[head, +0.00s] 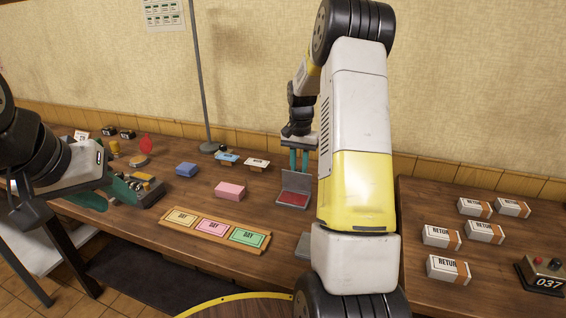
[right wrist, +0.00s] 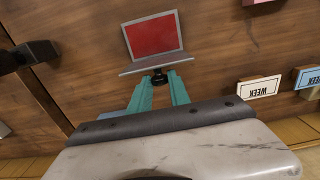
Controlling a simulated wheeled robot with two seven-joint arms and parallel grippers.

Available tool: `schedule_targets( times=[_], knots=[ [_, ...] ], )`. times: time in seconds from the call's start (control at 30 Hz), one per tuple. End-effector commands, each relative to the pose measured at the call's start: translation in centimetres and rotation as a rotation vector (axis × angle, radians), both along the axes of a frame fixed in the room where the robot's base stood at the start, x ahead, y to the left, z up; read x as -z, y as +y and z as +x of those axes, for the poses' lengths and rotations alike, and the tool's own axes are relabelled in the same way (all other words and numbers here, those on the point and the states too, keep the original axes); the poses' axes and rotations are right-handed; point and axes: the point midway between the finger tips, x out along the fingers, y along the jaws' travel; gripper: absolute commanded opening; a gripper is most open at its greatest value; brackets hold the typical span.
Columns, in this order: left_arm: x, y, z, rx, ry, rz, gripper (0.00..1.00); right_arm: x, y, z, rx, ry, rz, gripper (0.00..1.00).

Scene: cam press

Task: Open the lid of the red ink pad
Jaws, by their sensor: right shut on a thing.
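The red ink pad (head: 292,199) sits on the table below my right gripper, its red surface uncovered. Its grey lid (head: 296,181) stands raised at the back edge. In the right wrist view the red pad (right wrist: 152,36) shows in full and the lid (right wrist: 152,63) is seen nearly edge-on. My right gripper (head: 299,170) points down with its teal fingers at the lid. In the right wrist view its fingertips are shut on a small black knob (right wrist: 160,77) on the lid.
A wooden tray (head: 165,226) with three coloured cards lies in front. A pink block (head: 230,190) and a blue block (head: 187,169) stand left of the pad. A stamp (head: 257,164) and a thin pole (head: 200,80) are behind. White boxes (head: 441,235) lie on the right table.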

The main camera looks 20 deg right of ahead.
Motion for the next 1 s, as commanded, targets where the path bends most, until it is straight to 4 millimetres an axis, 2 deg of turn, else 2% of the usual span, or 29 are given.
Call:
schedule_targets(
  times=[0.3,0.53,0.97,1.0],
  knots=[
    [0.0,0.0,0.0,0.0,0.0,0.0,0.36,0.8,-1.1,1.5,0.004,0.167,0.124,0.0],
    [0.0,0.0,0.0,0.0,0.0,0.0,0.36,1.3,-1.2,1.7,0.0,0.289,0.22,0.0],
    [0.0,0.0,0.0,0.0,0.0,0.0,0.36,1.4,-1.2,1.6,-0.001,0.324,0.247,0.0],
    [0.0,0.0,0.0,0.0,0.0,0.0,0.36,1.4,-1.2,1.6,-0.001,0.324,0.247,0.27]
  ],
)
